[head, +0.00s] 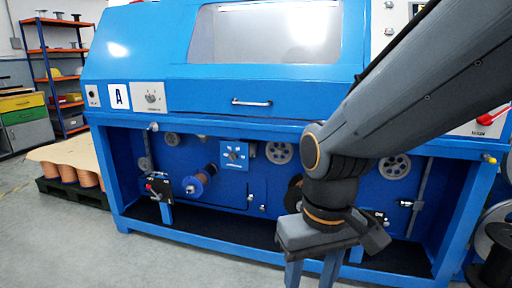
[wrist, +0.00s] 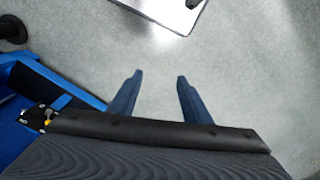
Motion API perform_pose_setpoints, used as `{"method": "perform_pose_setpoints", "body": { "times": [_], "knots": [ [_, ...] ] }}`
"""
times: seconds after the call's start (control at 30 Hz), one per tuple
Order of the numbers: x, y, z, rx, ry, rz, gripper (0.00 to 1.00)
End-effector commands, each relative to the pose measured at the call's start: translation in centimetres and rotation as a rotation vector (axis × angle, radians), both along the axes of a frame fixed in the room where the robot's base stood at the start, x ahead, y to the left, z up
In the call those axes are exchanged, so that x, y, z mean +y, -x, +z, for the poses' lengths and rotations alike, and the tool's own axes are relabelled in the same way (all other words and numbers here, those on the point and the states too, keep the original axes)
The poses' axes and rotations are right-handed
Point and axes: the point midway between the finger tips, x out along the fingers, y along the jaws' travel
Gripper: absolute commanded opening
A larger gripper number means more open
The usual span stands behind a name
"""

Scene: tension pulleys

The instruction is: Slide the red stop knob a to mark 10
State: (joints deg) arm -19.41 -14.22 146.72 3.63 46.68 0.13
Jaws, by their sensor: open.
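No mark 10 can be read. My gripper (head: 312,274) hangs open and empty in front of the lower bay, right of the middle and well apart from the red part. In the wrist view its two fingers (wrist: 159,79) are spread above bare floor. My arm hides part of the lower right bay.
The lower bay holds pulleys (head: 279,153), spools (head: 201,180) and a second bracket (head: 410,204) at the right. A red-handled switch (head: 494,116) is at the far right. A pallet (head: 72,190) stands left of the machine. The front floor (head: 190,262) is clear.

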Motion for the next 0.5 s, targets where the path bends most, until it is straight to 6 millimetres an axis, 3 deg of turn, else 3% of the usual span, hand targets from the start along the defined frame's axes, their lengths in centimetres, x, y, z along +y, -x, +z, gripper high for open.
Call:
{"method": "perform_pose_setpoints", "body": {
  "times": [0.27,0.5],
  "knots": [
    [-1.9,-0.1,3.2,0.002,0.011,-0.068,0.44],
    [-4.8,-0.1,6.9,0.004,0.025,-0.155,0.44]
  ]
}}
